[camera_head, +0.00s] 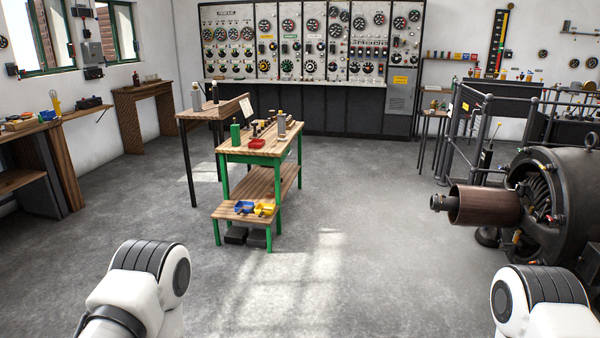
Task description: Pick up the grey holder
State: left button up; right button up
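I cannot tell for sure which thing is the grey holder. A small grey upright cylinder (281,125) stands on the top of the green-legged wooden workbench (240,151), towards its right side. A similar grey bottle-like thing (196,97) stands on the dark-legged desk behind, to the left. Both are far off and small. Only white and black links of my two arms show, at the bottom left and bottom right. Neither gripper is in view.
A green bottle (236,134) and a red tray (257,143) are on the workbench; blue and yellow bins (264,209) sit on its low shelf. A large dynamo (560,190) with a brown drum stands at right, by grey railings. Open grey floor (350,260) lies ahead.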

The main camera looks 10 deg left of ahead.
aim_at(280, 119)
jog(key=i+j, duration=0.1)
jog(key=i, duration=1.7)
jog(key=i+j, duration=0.15)
jog(key=i, duration=0.75)
jog(key=i+j+u, duration=0.2)
jog(key=i, duration=0.45)
jog(key=i+u, duration=0.25)
jog(key=i, duration=0.45)
jog(key=i+l+u, duration=0.2)
jog(key=i, duration=0.45)
jog(key=i+l+u, duration=0.2)
jog(key=i, duration=0.45)
